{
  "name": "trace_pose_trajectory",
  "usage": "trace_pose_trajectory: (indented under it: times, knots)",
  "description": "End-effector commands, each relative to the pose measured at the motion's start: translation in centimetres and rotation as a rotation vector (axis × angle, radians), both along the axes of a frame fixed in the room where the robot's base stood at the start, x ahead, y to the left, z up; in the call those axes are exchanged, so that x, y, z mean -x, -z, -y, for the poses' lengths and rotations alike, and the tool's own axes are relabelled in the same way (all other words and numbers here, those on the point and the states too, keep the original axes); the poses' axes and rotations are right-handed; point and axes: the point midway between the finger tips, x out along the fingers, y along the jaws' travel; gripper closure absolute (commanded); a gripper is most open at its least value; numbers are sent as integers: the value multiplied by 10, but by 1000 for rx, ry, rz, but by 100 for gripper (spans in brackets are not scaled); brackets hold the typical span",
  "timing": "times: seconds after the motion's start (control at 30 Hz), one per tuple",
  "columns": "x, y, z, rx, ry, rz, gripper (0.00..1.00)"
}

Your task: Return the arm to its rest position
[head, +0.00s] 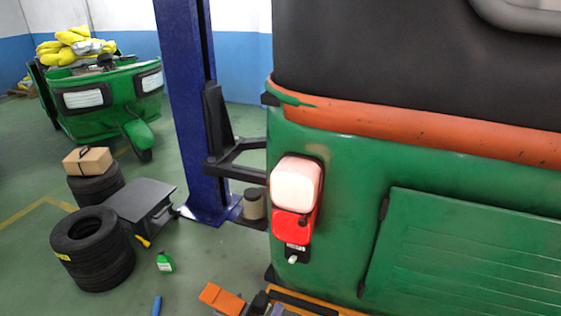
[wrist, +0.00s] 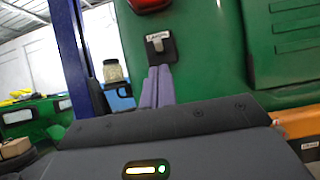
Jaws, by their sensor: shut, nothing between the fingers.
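My gripper (wrist: 158,72) shows in the wrist view as two lilac fingers pressed together, pointing up past the dark wrist housing. It is shut with nothing held. The fingers overlap the green rear of the rickshaw in that view, just below a small labelled plate with a pale lever (wrist: 158,44); I cannot tell whether they touch anything. In the head view only a bit of lilac shows at the bottom edge, and most of my arm is out of frame. The green rickshaw (head: 345,165) fills the right side, with a white and red lamp (head: 296,190) above the lever plate.
A blue lift post (head: 190,110) with a black support arm (head: 238,160) stands left of the rickshaw. Another green rickshaw (head: 105,98) stands behind.

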Motion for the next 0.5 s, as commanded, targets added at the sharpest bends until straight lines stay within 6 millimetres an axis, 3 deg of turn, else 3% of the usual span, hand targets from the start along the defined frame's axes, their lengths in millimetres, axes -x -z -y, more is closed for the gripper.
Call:
trace_pose_trajectory:
  times: [0.17,0.33,0.5]
  knots:
    - [-1,-5,27,-92,136,-30,100]
    - [8,-8,79,-296,414,-85,100]
    - [28,-7,122,-534,695,-135,100]
